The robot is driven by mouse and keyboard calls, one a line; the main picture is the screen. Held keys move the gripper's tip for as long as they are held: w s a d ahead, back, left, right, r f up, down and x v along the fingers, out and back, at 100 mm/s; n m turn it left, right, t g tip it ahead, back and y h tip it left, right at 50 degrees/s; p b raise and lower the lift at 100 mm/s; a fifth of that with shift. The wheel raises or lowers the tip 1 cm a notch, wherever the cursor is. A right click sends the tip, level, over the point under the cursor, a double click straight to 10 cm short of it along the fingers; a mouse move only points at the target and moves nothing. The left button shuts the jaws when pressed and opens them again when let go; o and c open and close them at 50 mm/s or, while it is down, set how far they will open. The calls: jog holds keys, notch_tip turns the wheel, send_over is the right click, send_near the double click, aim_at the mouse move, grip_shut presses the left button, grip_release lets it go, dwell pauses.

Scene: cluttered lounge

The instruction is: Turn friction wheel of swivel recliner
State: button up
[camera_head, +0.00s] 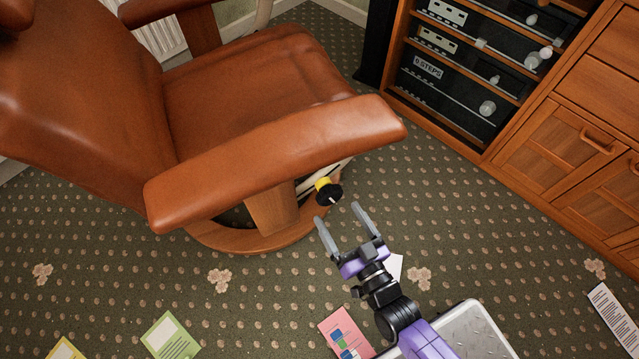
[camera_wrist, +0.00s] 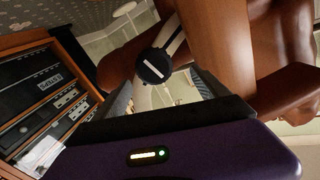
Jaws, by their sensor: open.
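The swivel recliner (camera_head: 265,70) is brown leather on a round wooden base, at the upper left of the head view. Its friction wheel (camera_head: 328,191) is a small black knob with a yellow part behind it, under the near armrest. In the wrist view the friction wheel (camera_wrist: 153,66) shows as a black disc with a white bar across it, beside the recliner's wooden upright (camera_wrist: 216,45). My gripper (camera_head: 340,213) is open and empty. Its fingers point towards the wheel, a short way in front of it, apart from it in the head view.
A wooden cabinet (camera_head: 545,160) with audio units stands at the right. Leaflets lie on the patterned carpet, among them a pink one (camera_head: 345,335), a green one (camera_head: 170,337) and a white one (camera_head: 612,315). The carpet between recliner and cabinet is clear.

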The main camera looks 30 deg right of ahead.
aim_at(332, 201)
jog(key=shift+d+f+m, duration=0.3)
jog(key=shift+f, duration=0.3)
jog(key=shift+w, duration=0.45)
jog(key=w+b, duration=0.2)
jog(key=w, duration=0.4)
jog(key=shift+w+d, duration=0.15)
jog(key=shift+w, duration=0.15)
jog(key=c, duration=1.4)
jog(key=shift+o, duration=0.2)
jog(key=shift+r, duration=0.1)
